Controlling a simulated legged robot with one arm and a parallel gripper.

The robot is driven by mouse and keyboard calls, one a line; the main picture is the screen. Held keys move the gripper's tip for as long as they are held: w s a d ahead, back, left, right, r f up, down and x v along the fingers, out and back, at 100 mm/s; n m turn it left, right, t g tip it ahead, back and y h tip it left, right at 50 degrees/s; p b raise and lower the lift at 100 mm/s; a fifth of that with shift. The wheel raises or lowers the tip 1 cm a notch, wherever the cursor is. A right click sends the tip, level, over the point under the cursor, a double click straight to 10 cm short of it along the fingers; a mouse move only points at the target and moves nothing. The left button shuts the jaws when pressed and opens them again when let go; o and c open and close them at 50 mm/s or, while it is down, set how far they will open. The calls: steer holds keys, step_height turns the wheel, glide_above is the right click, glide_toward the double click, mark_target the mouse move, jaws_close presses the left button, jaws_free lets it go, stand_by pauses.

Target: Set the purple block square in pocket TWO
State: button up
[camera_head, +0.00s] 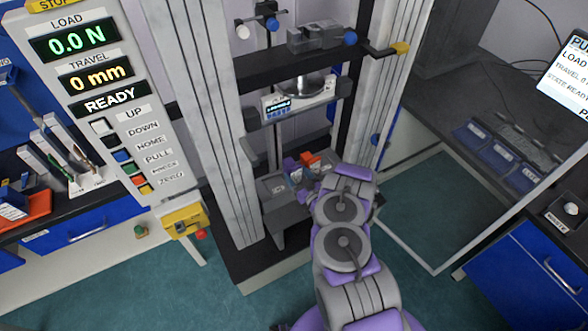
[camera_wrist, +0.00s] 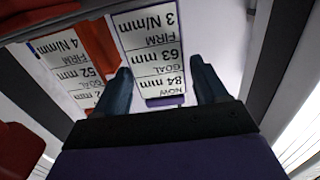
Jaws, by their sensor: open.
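The purple block (camera_head: 290,164) stands in the grey fixture low inside the machine frame, close beside an orange-red block (camera_head: 309,159). In the wrist view a white label reading 84 mm now, 63 mm goal, 3 N/mm firm shows upside down, with a purple edge (camera_wrist: 165,101) below it. My gripper (camera_wrist: 161,68) is open, its two dark fingers apart on either side of this label. The orange-red block (camera_wrist: 97,45) is just left of the left finger, with another label beside it. Contact cannot be told. Pocket TWO cannot be made out; my arm hides part of the fixture.
Pale upright columns (camera_head: 222,130) flank the fixture, and a small display unit (camera_head: 298,98) hangs above it. A control panel (camera_head: 105,95) reading 0.0 N, 0 mm and READY stands at left. A yellow box (camera_head: 184,219) with a red knob is below it.

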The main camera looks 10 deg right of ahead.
steer(key=p+v, duration=0.3)
steer(key=v, duration=0.5)
steer(key=shift+s+d, duration=0.3)
steer(key=shift+r, duration=0.1)
